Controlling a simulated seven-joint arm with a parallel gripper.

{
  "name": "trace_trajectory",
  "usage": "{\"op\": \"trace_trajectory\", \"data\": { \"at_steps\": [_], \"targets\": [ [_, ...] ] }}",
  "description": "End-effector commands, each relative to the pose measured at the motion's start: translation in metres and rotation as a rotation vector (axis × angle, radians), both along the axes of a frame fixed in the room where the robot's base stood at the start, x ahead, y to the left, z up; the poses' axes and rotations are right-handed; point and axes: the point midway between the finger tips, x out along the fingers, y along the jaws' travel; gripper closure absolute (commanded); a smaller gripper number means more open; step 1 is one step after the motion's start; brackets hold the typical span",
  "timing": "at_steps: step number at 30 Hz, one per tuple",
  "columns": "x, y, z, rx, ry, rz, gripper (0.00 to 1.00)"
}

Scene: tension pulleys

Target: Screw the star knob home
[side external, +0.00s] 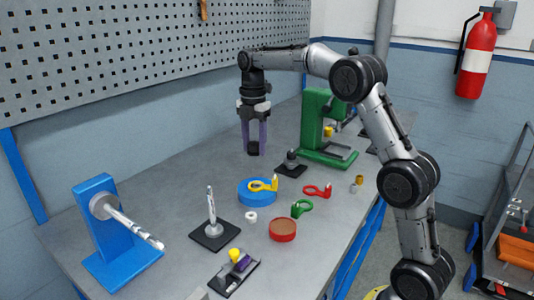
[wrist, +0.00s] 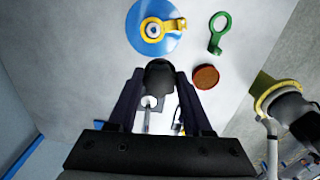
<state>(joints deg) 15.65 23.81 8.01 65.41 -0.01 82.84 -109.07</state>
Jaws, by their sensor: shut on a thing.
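My gripper (side external: 254,138) points down above the back of the grey table, its purple fingers shut on a small black knob (side external: 253,149). In the wrist view the dark round knob (wrist: 159,73) sits between the fingertips of my gripper (wrist: 160,84). Its star shape cannot be made out. It appears held clear of the table. To its right is a short post on a black base (side external: 291,160). A taller silver spindle (side external: 211,212) stands upright on another black plate, nearer the camera.
A blue disc (side external: 250,197) carries a yellow ring-ended part (side external: 263,185). A red part (side external: 318,191), a green part (side external: 302,208) and a reddish-brown disc (side external: 283,231) lie nearby. A blue stand (side external: 103,230) with a rod and a green frame (side external: 313,121) are obstacles.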

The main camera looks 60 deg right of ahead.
Motion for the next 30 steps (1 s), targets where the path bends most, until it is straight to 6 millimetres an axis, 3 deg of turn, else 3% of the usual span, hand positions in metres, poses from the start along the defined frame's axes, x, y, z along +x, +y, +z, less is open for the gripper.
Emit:
{"op": "trace_trajectory", "data": {
  "at_steps": [3, 7, 30],
  "targets": [
    [0.017, -0.020, -0.020, 0.001, 0.002, -0.028, 1.00],
    [0.019, -0.030, -0.036, 0.001, 0.001, -0.045, 1.00],
    [0.018, -0.033, -0.095, 0.000, 0.000, -0.052, 1.00]
  ]
}}
